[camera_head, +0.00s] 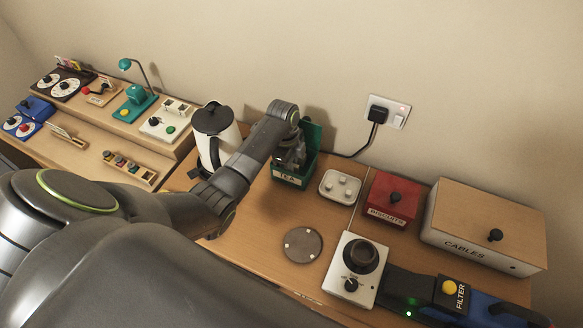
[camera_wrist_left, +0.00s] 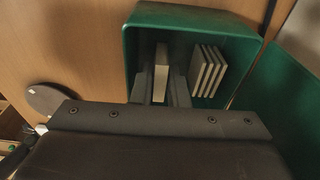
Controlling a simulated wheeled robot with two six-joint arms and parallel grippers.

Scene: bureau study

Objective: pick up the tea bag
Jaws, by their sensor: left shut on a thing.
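The green tea box (camera_head: 288,177) labelled TEA stands open on the desk, its lid raised at the back. My left gripper (camera_head: 291,158) reaches down into it from above. In the left wrist view the fingers are inside the box (camera_wrist_left: 131,50), shut on a pale upright tea bag (camera_wrist_left: 161,72). Several other tea bags (camera_wrist_left: 207,70) stand in a row to the right of the fingers, apart from them. The lower part of the held tea bag is hidden. My right gripper is not in view.
A white kettle (camera_head: 222,135) stands left of the box. To its right are a white tray with knobs (camera_head: 340,187), a red BISCUITS box (camera_head: 390,205) and a CABLES box (camera_head: 485,220). A round disc (camera_head: 302,245) lies in front. A plug (camera_head: 377,113) sits in the wall socket behind.

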